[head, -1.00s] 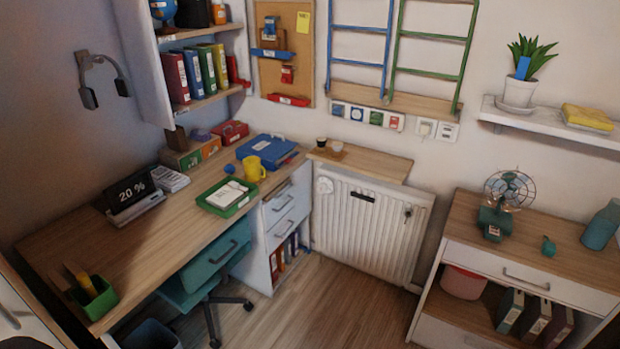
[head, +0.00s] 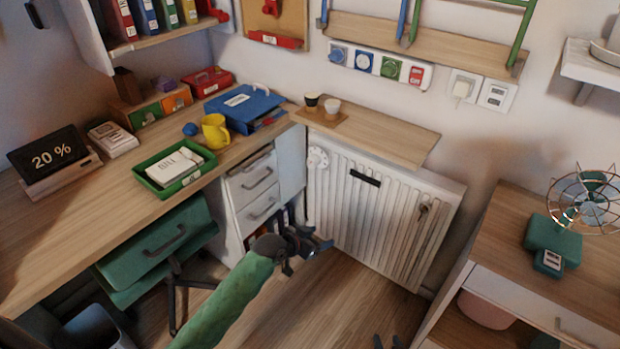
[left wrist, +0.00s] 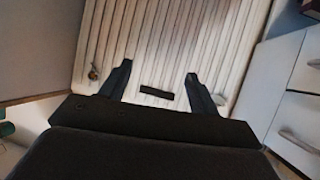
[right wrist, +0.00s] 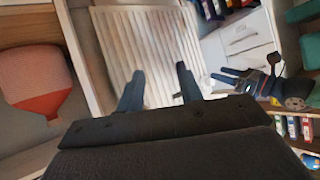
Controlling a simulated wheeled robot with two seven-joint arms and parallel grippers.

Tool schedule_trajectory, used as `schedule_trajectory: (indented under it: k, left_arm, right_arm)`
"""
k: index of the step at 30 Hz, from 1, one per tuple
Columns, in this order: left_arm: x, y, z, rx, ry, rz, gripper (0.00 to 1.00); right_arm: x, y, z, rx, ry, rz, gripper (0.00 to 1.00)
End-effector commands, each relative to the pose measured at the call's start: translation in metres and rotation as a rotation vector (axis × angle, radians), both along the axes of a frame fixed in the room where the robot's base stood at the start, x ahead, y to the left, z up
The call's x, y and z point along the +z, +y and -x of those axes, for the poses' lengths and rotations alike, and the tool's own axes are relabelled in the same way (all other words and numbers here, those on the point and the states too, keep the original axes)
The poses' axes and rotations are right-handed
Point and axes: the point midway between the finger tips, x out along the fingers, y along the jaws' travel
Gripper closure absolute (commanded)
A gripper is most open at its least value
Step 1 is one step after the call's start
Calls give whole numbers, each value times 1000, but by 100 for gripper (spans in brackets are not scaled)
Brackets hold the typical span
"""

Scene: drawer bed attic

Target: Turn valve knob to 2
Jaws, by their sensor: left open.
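The valve knob (head: 317,157) is a white round dial at the upper left corner of the white ribbed radiator (head: 350,215). Its markings are too small to read. My left gripper (head: 318,246) is open and empty in front of the radiator, below the knob and apart from it. My right gripper (head: 387,343) just shows at the bottom edge of the head view. In the right wrist view its fingers (right wrist: 160,88) are apart and empty.
A wooden shelf (head: 380,133) with two small cups overhangs the radiator top. A drawer unit (head: 255,185) stands close left of the knob. A dark label (head: 365,178) and a small key-like fitting (head: 423,208) are on the radiator. A cabinet (head: 490,245) stands right. Floor between is clear.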

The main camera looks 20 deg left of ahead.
Motion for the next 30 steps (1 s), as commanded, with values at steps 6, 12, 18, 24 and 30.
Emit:
schedule_trajectory:
  k: [6, 12, 18, 24, 30]
  left_arm:
    - [9, 61, -110, 64, -249, 79, 38]
    - [38, 112, -169, 137, -411, 129, 38]
    - [53, 133, -190, 170, -472, 148, 38]
    - [55, 128, -208, 172, -476, 151, 38]
    - [54, 118, -235, 172, -474, 150, 38]
  right_arm:
    - [-43, 20, -20, -4, -241, -81, 64]
    - [-55, 30, -26, -9, -397, -136, 64]
    - [-54, 34, -27, -12, -461, -159, 64]
    - [-36, 34, -31, -15, -518, -172, 64]
    - [-4, 33, -37, -20, -613, -192, 64]
